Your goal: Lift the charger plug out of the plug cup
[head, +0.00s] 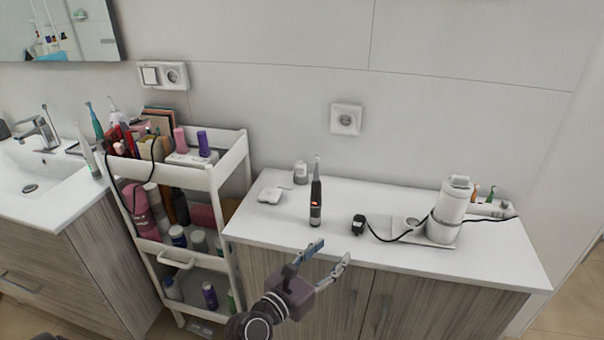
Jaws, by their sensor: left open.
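The black charger plug (358,224) is at the middle of the white counter, near its front. A black cable runs from it to the right, towards a white device on a base plate. I cannot make out a separate plug cup around or under the plug. My left gripper (334,250) comes in from the bottom, in front of the counter's front edge. It is open and empty, with its two fingers spread, below and left of the plug and apart from it. My right gripper is not in view.
A black electric toothbrush (316,195) stands upright left of the plug. A white cylindrical device (449,209) stands to the right. A small white case (271,194) lies further back. A filled white cart (231,171) is on the left. A wall socket (346,119) is behind.

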